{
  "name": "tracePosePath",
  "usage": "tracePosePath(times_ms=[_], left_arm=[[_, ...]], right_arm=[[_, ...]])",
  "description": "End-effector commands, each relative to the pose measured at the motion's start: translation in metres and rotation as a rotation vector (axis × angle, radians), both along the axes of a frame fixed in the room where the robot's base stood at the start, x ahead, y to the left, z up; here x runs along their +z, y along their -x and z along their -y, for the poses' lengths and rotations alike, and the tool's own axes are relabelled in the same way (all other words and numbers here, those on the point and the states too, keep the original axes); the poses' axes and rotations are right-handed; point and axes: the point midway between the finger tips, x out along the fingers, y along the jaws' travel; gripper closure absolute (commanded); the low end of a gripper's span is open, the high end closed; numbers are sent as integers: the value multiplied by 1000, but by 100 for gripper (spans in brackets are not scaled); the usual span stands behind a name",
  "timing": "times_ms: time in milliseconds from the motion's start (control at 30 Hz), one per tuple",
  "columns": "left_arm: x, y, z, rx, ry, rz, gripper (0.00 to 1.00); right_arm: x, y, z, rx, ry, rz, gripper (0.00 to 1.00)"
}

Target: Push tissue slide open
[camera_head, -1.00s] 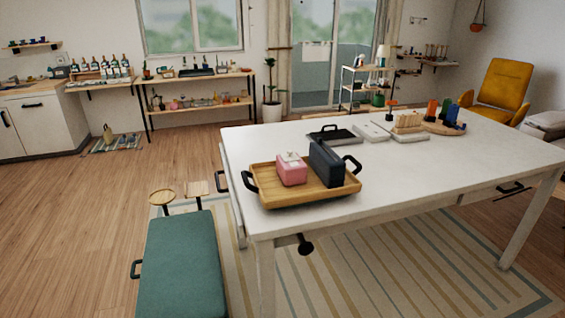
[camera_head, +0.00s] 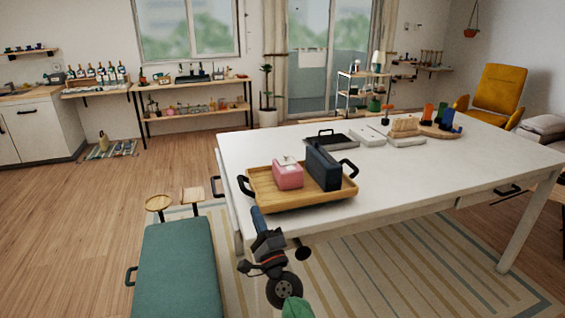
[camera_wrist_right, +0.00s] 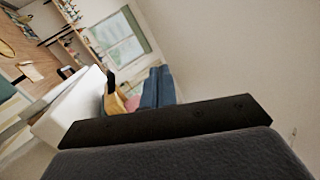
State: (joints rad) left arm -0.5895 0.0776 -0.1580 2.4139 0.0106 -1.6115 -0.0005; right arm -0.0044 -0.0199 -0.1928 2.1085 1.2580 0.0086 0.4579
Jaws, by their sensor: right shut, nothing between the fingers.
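A pink tissue box (camera_head: 288,174) with a white top sits on the wooden tray (camera_head: 300,199) at the near left corner of the table. A dark navy box (camera_head: 324,168) stands right beside it and hides part of its right side. My right gripper (camera_head: 257,213) is shut and empty, its blue fingers pointing up in front of the tray's near left edge. In the right wrist view the blue fingers (camera_wrist_right: 158,84) are together, and a small part of the pink box (camera_wrist_right: 131,103) shows beside them. My left gripper is not in view.
The white table (camera_head: 420,175) holds a dark tray (camera_head: 331,139), a wooden rack and coloured pieces farther back. The tray has black handles at both ends. A green bench (camera_head: 178,270) stands left of my right arm. The table's near right surface is clear.

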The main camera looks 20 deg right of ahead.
Motion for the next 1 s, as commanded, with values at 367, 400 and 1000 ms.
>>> tracePosePath(times_ms=[367, 400, 1000], left_arm=[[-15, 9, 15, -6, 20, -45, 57], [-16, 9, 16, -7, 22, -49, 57], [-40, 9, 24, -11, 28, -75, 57]], right_arm=[[37, -96, 63, -135, -910, -13, 100], [35, -105, 65, -151, -996, -29, 100], [16, -158, 71, -255, -1419, -153, 100]])
